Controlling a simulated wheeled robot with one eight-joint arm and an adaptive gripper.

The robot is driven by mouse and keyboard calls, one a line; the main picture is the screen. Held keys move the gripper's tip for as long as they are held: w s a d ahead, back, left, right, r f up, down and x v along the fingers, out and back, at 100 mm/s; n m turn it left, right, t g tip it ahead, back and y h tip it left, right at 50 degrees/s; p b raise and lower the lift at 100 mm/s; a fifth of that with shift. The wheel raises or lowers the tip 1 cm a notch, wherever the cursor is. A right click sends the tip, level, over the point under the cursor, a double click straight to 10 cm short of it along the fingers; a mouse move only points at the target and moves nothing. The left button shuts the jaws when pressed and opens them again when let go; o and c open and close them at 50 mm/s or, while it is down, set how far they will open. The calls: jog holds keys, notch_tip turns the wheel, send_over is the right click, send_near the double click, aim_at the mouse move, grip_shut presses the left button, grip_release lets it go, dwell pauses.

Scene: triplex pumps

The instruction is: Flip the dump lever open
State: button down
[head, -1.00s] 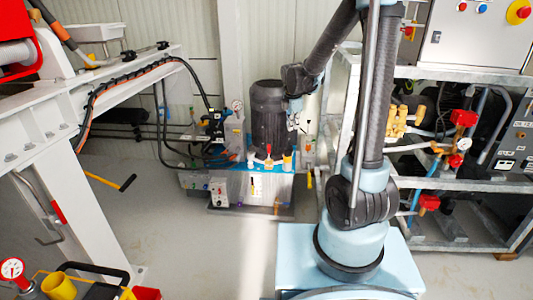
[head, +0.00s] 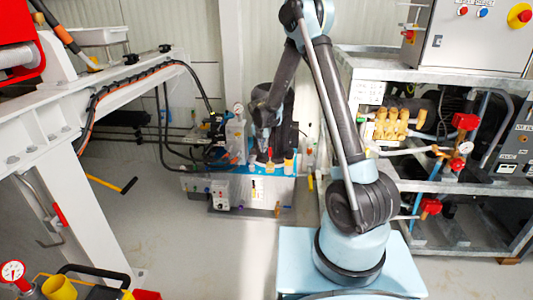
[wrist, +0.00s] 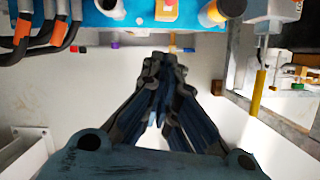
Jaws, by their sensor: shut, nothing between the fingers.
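The frames do not clearly show which part is the dump lever. A small red-topped fitting (head: 269,155) stands on the blue top of the hydraulic unit (head: 222,190). A yellow bar (head: 310,183) hangs at the unit's right side. In the wrist view, a yellow bar (wrist: 257,92) hangs below a grey block at right, apart from my gripper. My gripper (wrist: 164,62) is shut and empty, its tips just below the unit's blue edge (wrist: 150,14). In the head view it is hard to make out against the dark motor.
A white steel frame (head: 75,195) with cables and a yellow-handled crank (head: 128,185) stands at left. A galvanized rack (head: 440,180) with brass pump heads (head: 392,124) and red valves stands at right. The floor (head: 190,245) in front of the unit is clear.

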aim_at(270, 155)
jog(key=w+d+f, duration=0.1)
jog(key=w+f, duration=0.6)
jog(key=f, duration=0.1)
jog(key=shift+d+f, duration=0.3)
jog(key=shift+f, duration=0.1)
dwell(0.3)
